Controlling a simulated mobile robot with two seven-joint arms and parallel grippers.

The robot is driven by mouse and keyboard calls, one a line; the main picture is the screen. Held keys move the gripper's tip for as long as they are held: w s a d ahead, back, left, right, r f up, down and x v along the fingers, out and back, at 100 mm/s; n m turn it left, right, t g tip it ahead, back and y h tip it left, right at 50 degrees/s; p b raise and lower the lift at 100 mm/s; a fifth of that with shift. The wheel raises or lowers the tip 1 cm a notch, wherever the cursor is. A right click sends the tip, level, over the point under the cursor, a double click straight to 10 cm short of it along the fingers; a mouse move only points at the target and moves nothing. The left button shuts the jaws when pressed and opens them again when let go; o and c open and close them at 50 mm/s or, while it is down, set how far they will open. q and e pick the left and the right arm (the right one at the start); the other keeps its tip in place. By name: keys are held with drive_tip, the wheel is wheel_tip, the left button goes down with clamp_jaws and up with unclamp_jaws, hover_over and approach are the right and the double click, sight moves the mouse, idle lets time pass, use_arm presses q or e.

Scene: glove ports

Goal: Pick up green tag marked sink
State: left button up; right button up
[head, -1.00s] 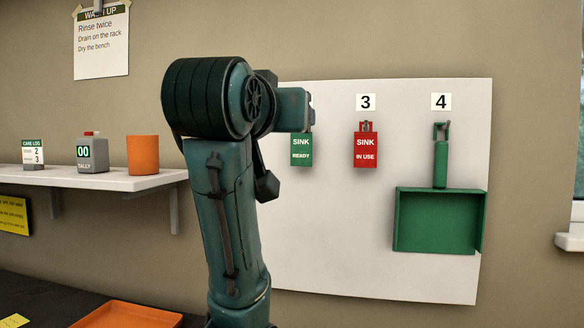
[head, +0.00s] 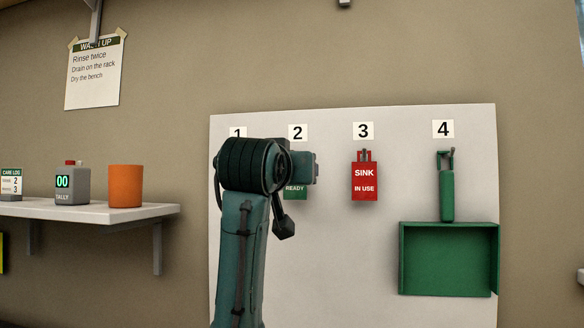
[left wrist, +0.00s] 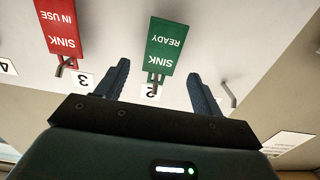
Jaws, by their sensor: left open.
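The green tag (head: 296,192) marked SINK READY hangs on the white board under number 2. In the head view my left arm covers its upper part. In the left wrist view the green tag (left wrist: 165,46) appears upside down on its hook, between and beyond the fingertips. My left gripper (left wrist: 157,82) is open, with one finger on each side of the tag's hook end, and nothing is held. Whether the fingers touch the tag cannot be told. My right gripper is in no view.
A red SINK IN USE tag (head: 364,188) hangs under number 3. A green dustpan (head: 448,258) hangs under number 4. A bare hook (left wrist: 229,95) is beside the left gripper. A shelf (head: 90,212) at left holds an orange cup (head: 125,186) and a tally counter (head: 72,186).

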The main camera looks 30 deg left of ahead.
use_arm(q)
drive_tip(key=shift+x, duration=1.25)
drive_tip(key=shift+c, duration=0.2)
drive_tip(key=c, duration=1)
